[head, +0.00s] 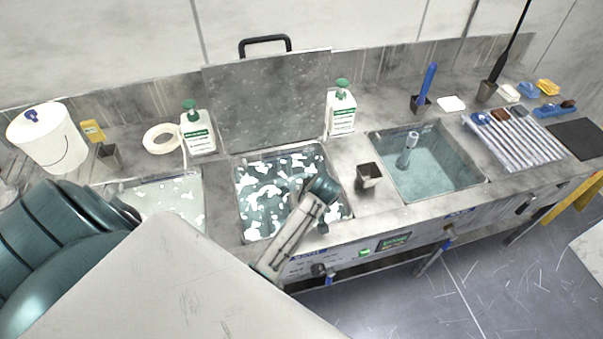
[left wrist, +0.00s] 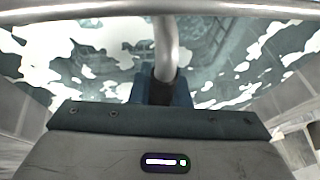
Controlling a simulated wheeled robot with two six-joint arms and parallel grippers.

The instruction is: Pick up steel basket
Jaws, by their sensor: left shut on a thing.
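The steel basket shows in the left wrist view as a bare metal tube (left wrist: 166,45) rising away from my fingers, with a bright bar across the top of the picture that may be part of it. My left gripper (left wrist: 160,88) is shut on this tube, above foamy water. In the head view my left arm reaches over the foamy middle basin (head: 268,180). The basket cannot be made out there, and the fingertips are not clear. My right gripper is in neither view.
A raised grey lid (head: 268,95) stands behind the middle basin. Soap bottles (head: 198,130) (head: 341,112) stand on either side of it.

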